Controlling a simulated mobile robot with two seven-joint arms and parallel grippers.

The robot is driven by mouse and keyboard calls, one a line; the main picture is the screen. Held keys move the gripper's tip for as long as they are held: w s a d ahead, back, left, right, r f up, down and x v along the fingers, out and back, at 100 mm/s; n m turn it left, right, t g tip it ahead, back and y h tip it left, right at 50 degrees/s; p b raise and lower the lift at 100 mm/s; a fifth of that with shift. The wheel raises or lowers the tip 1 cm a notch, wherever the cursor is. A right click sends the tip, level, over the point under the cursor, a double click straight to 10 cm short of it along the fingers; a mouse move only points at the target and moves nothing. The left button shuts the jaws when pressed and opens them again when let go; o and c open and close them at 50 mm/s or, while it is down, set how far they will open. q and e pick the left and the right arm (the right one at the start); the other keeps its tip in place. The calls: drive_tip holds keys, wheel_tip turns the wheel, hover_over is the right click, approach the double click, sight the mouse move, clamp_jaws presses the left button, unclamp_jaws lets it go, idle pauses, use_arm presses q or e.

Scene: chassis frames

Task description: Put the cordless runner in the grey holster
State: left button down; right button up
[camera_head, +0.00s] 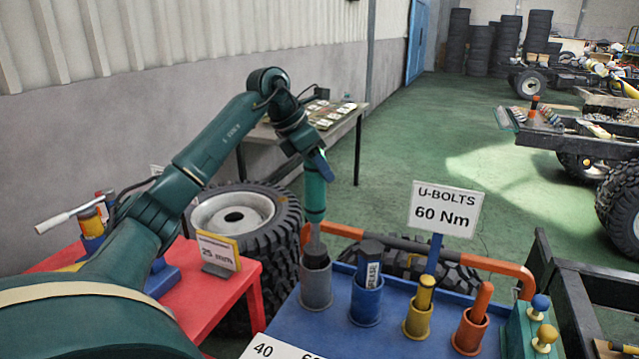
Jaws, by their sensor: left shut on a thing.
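My left gripper (317,166) is shut on the cordless runner, which hangs upright below it. The runner has a teal body (315,197) and a grey nose (316,243) pointing down. The grey holster (315,288) stands at the left end of the blue rack top (392,343). The nose's lower end meets the holster's mouth and seems to be just inside it; the tip itself is hidden. Most of the runner's body stands above the rim. My right gripper is not in view.
Beside the grey holster stand a blue holster (366,305) with a dark tool, a yellow one (417,320) and an orange one (469,335), both filled. A U-BOLTS sign (445,208) rises behind them. An orange-ended handle bar (410,245) runs behind. A red table (190,290) is at left.

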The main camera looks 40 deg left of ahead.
sight(320, 181)
use_arm(q)
drive_tip(key=shift+f, duration=1.85)
drive_tip(key=c, duration=0.8)
unclamp_jaws()
drive_tip(key=shift+f, duration=0.1)
drive_tip(key=shift+c, duration=0.2)
drive_tip(key=v, duration=1.2)
drive_tip(key=shift+s, duration=0.1)
